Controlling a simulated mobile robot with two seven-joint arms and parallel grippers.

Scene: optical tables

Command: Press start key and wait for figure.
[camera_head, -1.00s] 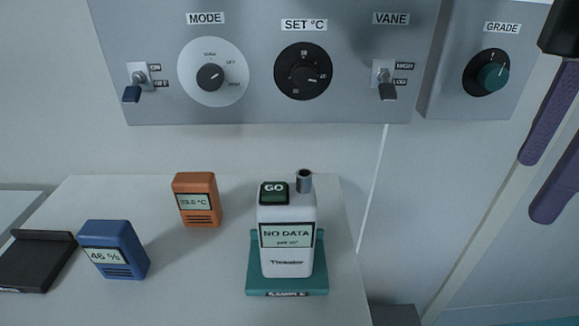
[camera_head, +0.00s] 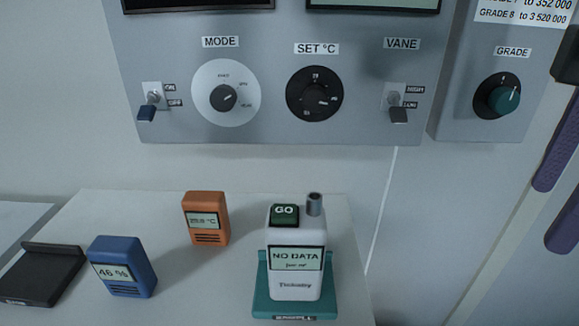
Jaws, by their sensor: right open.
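The white counter (camera_head: 293,289) stands upright in a teal holder (camera_head: 262,290) labelled SAMPLE on the bench. Its screen (camera_head: 296,258) reads NO DATA, with a smaller line below. Nothing touches the key. My right gripper (camera_head: 549,215) shows at the right edge, with two purple fingers apart and empty. It is well to the right of the counter and partly cut off by the frame. My left gripper is not in view.
An orange meter (camera_head: 205,218) and a blue meter (camera_head: 121,266) reading 46 % stand left of the counter. A black holder (camera_head: 40,272) lies further left. A grey wall panel (camera_head: 270,130) with dials and switches hangs behind. Bare bench lies between the meters and counter.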

